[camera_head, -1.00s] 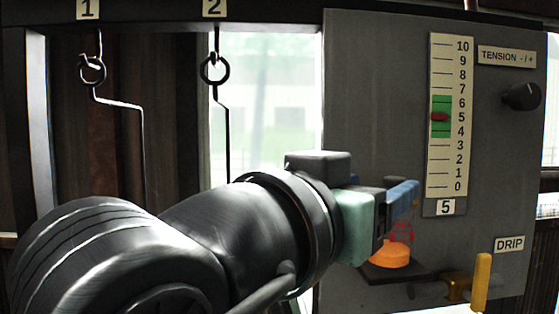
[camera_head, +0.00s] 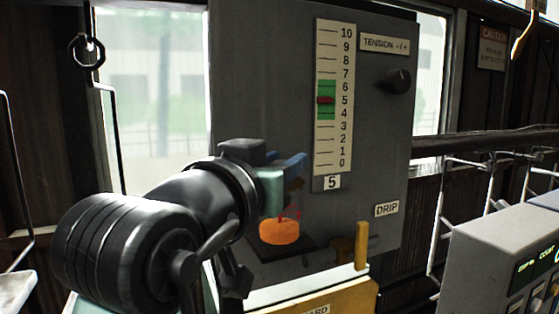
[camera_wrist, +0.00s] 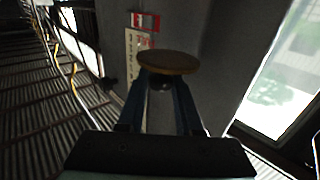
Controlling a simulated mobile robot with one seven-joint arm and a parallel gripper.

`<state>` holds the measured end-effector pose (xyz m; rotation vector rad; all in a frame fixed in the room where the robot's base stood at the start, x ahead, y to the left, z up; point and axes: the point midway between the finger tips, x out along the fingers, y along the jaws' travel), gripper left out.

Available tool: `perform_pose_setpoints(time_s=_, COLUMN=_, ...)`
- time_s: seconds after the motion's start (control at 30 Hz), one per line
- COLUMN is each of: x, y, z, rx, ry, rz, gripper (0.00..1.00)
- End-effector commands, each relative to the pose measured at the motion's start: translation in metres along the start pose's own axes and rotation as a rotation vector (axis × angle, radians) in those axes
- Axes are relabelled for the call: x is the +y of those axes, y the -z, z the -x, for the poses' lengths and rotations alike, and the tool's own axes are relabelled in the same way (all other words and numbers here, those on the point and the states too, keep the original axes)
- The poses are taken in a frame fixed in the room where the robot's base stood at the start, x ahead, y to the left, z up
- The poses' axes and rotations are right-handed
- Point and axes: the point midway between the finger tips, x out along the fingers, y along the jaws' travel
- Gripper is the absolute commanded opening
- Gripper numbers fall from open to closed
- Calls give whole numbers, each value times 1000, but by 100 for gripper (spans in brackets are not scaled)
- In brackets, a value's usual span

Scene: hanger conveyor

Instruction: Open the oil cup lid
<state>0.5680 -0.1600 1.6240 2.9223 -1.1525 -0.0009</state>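The orange oil cup (camera_head: 279,231) stands on a dark ledge on the front of the grey panel, in the head view. Thin red parts (camera_head: 292,212) rise behind its upper right edge. My gripper (camera_head: 297,172) is just above and slightly right of the cup, its blue fingers pointing right. In the wrist view a round brownish disc (camera_wrist: 168,62) lies at the fingertips and covers them. A small dark knob-like part (camera_wrist: 165,84) shows under the disc between the fingers. I cannot tell whether the disc is the lid, or whether the fingers are clamped on it.
The grey panel (camera_head: 255,100) carries a tension scale (camera_head: 334,100), a dark knob (camera_head: 397,80) and a DRIP label (camera_head: 387,209). A yellow lever (camera_head: 361,246) is right of the cup. A grey control box (camera_head: 510,250) stands lower right. A hanger (camera_head: 104,100) hangs left.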

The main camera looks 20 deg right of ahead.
Motion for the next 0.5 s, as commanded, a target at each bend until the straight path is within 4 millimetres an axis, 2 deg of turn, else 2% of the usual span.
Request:
perform_pose_setpoints(time_s=0.03, x=0, y=0, z=0, rx=0, ry=0, rz=0, gripper=22)
perform_pose_setpoints(time_s=0.17, x=0, y=0, z=0, rx=0, ry=0, rz=0, gripper=0)
perform_pose_setpoints(time_s=0.5, x=0, y=0, z=1, rx=14, ry=0, rz=12, gripper=0)
